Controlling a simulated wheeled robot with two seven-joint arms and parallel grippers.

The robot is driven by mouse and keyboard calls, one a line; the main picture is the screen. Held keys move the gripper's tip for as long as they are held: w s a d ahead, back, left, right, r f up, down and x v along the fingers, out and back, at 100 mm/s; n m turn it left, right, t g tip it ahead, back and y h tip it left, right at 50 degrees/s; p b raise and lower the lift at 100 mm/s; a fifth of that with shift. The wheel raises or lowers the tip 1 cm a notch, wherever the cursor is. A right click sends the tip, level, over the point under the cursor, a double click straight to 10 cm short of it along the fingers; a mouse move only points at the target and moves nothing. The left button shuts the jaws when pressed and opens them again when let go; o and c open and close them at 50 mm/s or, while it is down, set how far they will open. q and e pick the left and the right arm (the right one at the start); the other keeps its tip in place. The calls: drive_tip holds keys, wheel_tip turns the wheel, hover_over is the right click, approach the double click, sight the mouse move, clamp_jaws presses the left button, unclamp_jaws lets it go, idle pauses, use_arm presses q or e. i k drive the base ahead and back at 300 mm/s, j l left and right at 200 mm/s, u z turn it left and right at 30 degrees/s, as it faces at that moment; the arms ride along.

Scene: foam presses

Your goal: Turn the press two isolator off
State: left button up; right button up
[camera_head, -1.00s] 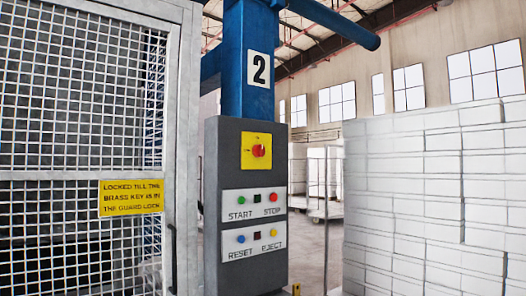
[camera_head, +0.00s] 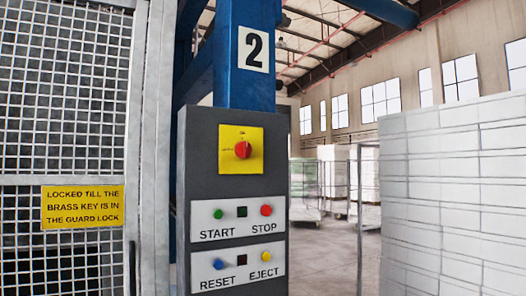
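The press two isolator (camera_head: 242,150) is a red rotary knob on a yellow square plate, near the top of a dark grey control box (camera_head: 200,180). Its handle looks roughly level, pointing left, but the small markings on the plate are too fine to read. The box is fixed to a blue column (camera_head: 232,90) that bears a "2" sign (camera_head: 256,50). Below the isolator are a START and STOP panel (camera_head: 238,221) and a RESET and EJECT panel (camera_head: 238,263). Neither of my grippers shows.
A wire mesh guard (camera_head: 60,110) with a yellow sign (camera_head: 82,207) about the brass key stands at the left. Tall stacks of white blocks (camera_head: 450,190) fill the right. Open floor (camera_head: 325,255) and wire trolleys (camera_head: 305,190) lie between, farther back.

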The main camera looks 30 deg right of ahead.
sight(242, 149)
drive_tip(key=l+u, duration=0.3)
drive_tip(key=l, duration=1.9)
drive_tip(key=l+u, duration=0.3)
drive_tip(key=l, duration=2.45)
